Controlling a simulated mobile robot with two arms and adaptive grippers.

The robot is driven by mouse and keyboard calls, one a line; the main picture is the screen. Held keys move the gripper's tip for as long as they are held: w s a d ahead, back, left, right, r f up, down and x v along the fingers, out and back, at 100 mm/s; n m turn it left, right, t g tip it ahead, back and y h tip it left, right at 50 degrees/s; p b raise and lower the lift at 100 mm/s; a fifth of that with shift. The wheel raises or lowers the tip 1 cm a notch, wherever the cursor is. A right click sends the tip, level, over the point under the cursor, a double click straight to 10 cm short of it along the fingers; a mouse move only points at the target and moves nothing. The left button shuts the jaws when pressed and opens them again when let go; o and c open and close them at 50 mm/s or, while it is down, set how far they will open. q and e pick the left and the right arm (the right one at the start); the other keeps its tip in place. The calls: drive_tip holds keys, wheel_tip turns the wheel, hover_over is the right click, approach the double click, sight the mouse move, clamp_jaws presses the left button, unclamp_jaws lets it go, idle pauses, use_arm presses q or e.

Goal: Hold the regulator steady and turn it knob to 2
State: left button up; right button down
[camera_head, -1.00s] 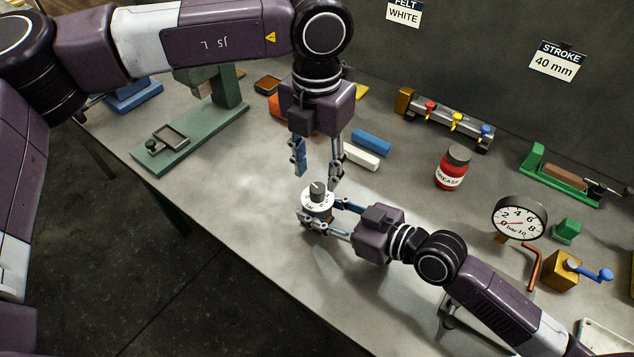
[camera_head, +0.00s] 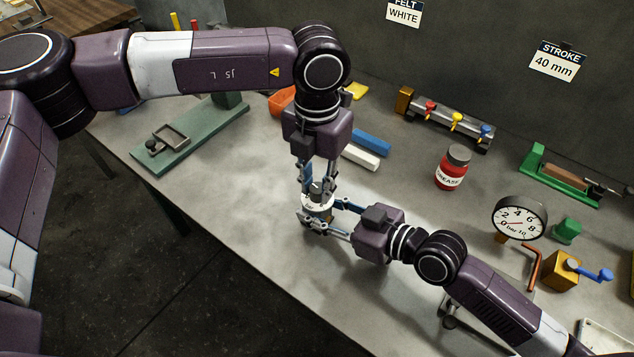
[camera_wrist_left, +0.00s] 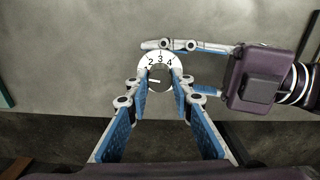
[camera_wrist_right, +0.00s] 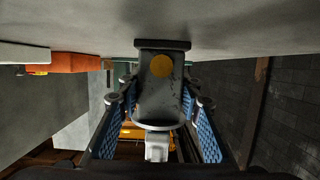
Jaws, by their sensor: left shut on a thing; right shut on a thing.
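The regulator (camera_head: 316,205) stands upright on the bench, with a white dial ring and a dark knob (camera_head: 317,187) on top. My left gripper (camera_head: 318,189) points down from above, shut on the knob. In the left wrist view the dial ring (camera_wrist_left: 160,56) shows 2, 3 and 4. A white mark on the knob (camera_wrist_left: 160,78) points left, below the 2; a finger hides the ring there. My right gripper (camera_head: 318,223) comes in low from the right, shut on the regulator body. The right wrist view shows the grey body (camera_wrist_right: 158,100) with a yellow disc between the fingers.
Behind lie a blue block (camera_head: 371,142) and a white block (camera_head: 361,158). A red grease jar (camera_head: 452,168), a round gauge (camera_head: 519,218) and a valve rack (camera_head: 452,121) stand to the right. A green fixture (camera_head: 190,142) is at left. The bench in front is clear.

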sight(316, 187)
use_arm(q)
drive_tip(key=shift+m, duration=0.4)
clamp_jaws()
drive_tip(key=m, duration=0.3)
drive_tip(key=shift+m, duration=0.3)
drive_tip(key=shift+w+m, duration=0.1)
drive_tip(key=shift+m, duration=1.6)
drive_tip(key=o, duration=1)
unclamp_jaws()
drive_tip(key=shift+r, duration=0.15)
wheel_tip(316, 187, up, 12)
drive_tip(key=shift+f, duration=0.1)
